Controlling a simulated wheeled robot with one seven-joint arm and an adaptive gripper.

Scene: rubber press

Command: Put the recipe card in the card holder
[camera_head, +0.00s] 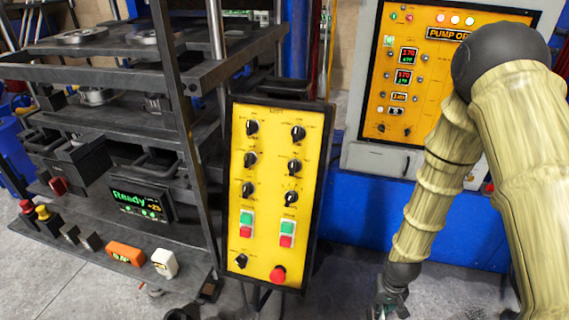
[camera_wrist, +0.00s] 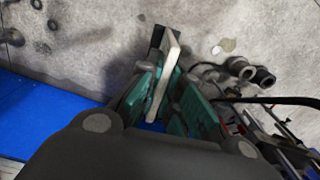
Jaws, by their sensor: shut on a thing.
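My gripper (camera_head: 388,306) is at the bottom right of the head view, low beside the blue base and partly cut off by the frame edge. In the wrist view my gripper (camera_wrist: 158,82) has teal fingers shut on a thin, pale slab, seen nearly edge-on, which looks like the recipe card (camera_wrist: 165,70). Its printed face cannot be read. The gripper and card are in the air over the grey floor. I cannot pick out the card holder for sure in either view.
A yellow control panel (camera_head: 273,190) stands mid-view, left of my arm. The dark press frame (camera_head: 190,120) fills the left, with a Ready display (camera_head: 141,204), an orange item (camera_head: 126,253) and a white item (camera_head: 165,263) low down. A pump cabinet (camera_head: 375,160) stands behind my arm.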

